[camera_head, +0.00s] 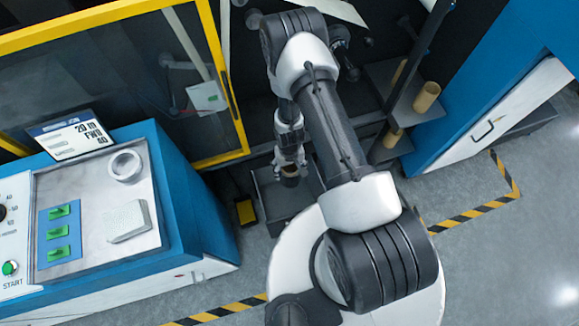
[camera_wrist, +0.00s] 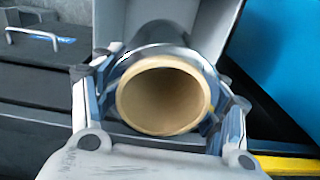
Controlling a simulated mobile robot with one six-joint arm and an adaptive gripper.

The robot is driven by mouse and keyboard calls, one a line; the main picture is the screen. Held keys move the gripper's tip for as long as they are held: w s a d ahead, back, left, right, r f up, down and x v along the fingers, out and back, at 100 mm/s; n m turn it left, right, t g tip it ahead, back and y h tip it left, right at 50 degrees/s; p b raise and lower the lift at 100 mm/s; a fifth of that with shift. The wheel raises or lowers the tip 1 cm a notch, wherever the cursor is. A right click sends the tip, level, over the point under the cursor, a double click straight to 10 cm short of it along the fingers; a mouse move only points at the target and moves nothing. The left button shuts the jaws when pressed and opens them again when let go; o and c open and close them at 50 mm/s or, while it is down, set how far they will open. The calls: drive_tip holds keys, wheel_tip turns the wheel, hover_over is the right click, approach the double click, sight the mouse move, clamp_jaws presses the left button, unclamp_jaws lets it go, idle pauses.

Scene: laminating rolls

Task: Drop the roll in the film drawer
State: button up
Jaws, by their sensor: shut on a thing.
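My gripper (camera_head: 290,167) points down over a dark grey open drawer (camera_head: 281,206) low on the machine front, and its fingers are closed around a roll. In the wrist view the roll (camera_wrist: 163,97) is seen end-on, a tan hollow core facing the camera, with the fingers of my gripper (camera_wrist: 160,108) on both sides. A dark round body shows behind the core. The roll's height above the drawer floor is hard to tell, and its lower end is hidden.
A blue console (camera_head: 185,200) with switches and a white ring stands at left, below a yellow-framed guard (camera_head: 222,80). Several tan tubes (camera_head: 427,97) stand on grey shelves at right. A white drawer front (camera_head: 500,115) is further right. A yellow pedal (camera_head: 246,212) sits beside the drawer.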

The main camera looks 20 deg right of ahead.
drive_tip(key=o, duration=1.3)
drive_tip(key=shift+o, duration=0.2)
drive_tip(key=shift+r, duration=0.1)
wheel_tip(320, 180, up, 12)
